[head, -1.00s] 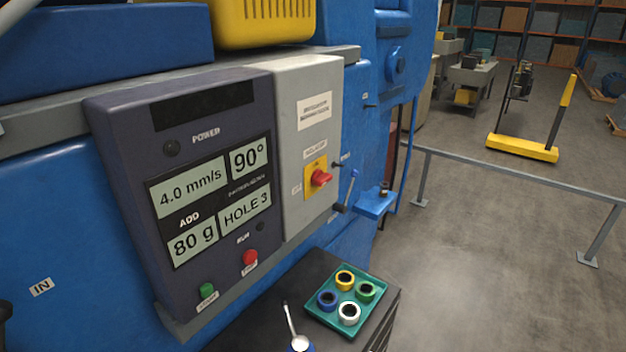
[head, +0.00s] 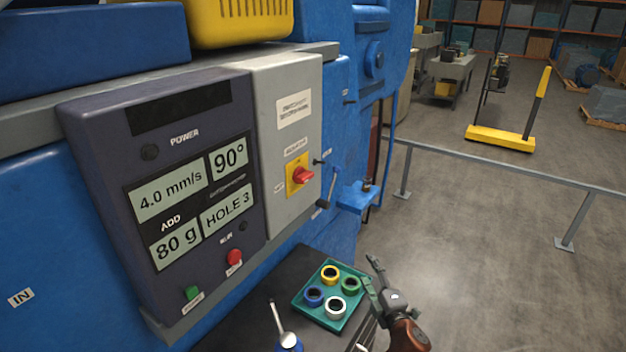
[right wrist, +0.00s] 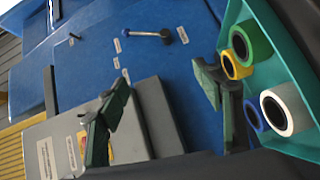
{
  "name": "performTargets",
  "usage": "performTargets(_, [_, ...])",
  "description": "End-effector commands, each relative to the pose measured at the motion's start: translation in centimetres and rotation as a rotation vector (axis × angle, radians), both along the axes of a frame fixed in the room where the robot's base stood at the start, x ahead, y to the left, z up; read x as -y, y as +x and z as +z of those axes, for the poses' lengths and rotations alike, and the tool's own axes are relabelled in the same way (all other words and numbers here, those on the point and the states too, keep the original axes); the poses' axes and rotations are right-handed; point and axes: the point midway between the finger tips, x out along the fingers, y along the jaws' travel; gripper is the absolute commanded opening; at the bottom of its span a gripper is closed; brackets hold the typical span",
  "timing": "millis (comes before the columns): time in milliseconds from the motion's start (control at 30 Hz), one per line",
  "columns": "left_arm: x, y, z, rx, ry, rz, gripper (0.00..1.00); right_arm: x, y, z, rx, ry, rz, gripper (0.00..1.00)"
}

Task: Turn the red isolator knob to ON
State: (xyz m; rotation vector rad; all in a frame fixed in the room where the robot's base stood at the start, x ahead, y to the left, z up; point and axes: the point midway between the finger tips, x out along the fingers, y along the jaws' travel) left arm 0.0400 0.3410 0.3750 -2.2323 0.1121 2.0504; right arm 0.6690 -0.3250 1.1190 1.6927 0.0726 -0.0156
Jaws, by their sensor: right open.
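The red isolator knob (head: 304,175) sits on a yellow plate (head: 292,186) on the front of the grey box, right of the dark display panel. Its handle looks roughly sideways; the small labels around it are too blurred to read. My right gripper (head: 372,280) is open and empty, low and to the right of the knob, beside the tray of rings and well apart from the knob. My left gripper is not in view.
A teal tray (head: 298,300) with several coloured rings stands on the dark cart top below the box. A white-handled tool (head: 282,320) stands nearer. A blue bracket with a lever (head: 352,196) juts out right of the box. A grey rail (head: 480,172) crosses the floor.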

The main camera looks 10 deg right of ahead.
Motion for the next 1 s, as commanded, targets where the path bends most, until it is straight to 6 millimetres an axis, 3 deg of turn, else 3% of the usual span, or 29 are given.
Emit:
performTargets(33, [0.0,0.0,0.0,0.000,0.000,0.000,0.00,-1.2,1.8,3.7,0.082,-0.113,0.059,0.61])
performTargets(200, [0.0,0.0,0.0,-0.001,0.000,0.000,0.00,-6.4,5.6,14.7,0.365,-0.573,0.272,0.61])
performTargets(300, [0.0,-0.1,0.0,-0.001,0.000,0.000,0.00,-8.9,6.6,20.2,0.517,-0.882,0.384,0.61])
performTargets(400, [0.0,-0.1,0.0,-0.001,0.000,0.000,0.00,-10.1,7.0,24.0,0.623,-1.156,0.472,0.61])
performTargets(500, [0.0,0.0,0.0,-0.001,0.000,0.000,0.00,-10.3,7.1,26.3,0.684,-1.362,0.532,0.61])
performTargets(633, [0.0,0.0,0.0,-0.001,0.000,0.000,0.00,-9.9,7.1,27.8,0.718,-1.520,0.579,0.61])
performTargets(767, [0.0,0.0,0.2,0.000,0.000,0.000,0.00,-10.0,7.4,28.4,0.727,-1.573,0.596,0.61])
performTargets(1000, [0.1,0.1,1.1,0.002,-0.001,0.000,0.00,-12.5,9.8,28.6,0.730,-1.571,0.598,0.61])
